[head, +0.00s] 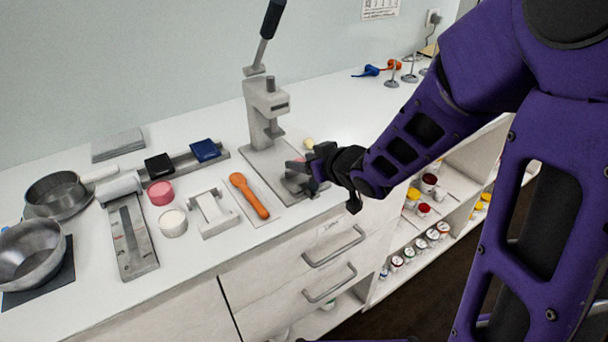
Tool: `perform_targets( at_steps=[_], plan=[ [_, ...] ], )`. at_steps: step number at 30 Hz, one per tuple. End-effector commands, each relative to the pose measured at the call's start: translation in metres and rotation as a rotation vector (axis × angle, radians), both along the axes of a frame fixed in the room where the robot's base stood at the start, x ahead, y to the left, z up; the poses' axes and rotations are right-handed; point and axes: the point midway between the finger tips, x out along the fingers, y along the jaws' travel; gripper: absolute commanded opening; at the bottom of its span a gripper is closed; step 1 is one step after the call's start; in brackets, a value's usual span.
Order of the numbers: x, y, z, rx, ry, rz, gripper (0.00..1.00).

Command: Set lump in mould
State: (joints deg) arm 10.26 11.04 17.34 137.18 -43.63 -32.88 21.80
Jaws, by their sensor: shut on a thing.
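My gripper (306,172) is over the front of the press base, its fingers shut on a small pinkish lump (298,161). Only a little of the lump shows between and behind the fingers. A grey metal piece (294,182), which looks like the mould, sits on the press base just below and left of the fingers. My fingers hide part of it, and I cannot tell whether the lump touches it. A small cream-coloured piece (309,143) lies behind the gripper.
The lever press (266,112) stands tall just behind the gripper. The counter behind right is mostly clear.

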Motion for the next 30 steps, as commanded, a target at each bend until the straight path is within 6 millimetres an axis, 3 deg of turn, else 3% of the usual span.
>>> perform_targets(
  at_steps=[1, 5, 17, 18, 22, 30],
  plan=[
    [-0.001, 0.000, -0.012, -0.001, 0.003, 0.000, 0.00],
    [-0.001, 0.000, -0.030, 0.000, 0.004, 0.000, 0.00],
    [0.000, 0.000, -0.034, -0.001, 0.001, -0.001, 0.00],
    [0.000, 0.000, -0.033, -0.001, 0.001, -0.001, 0.57],
    [0.000, 0.000, -0.032, -0.001, 0.001, -0.001, 0.80],
    [0.000, 0.000, -0.032, -0.001, 0.001, -0.001, 0.81]
  ],
)
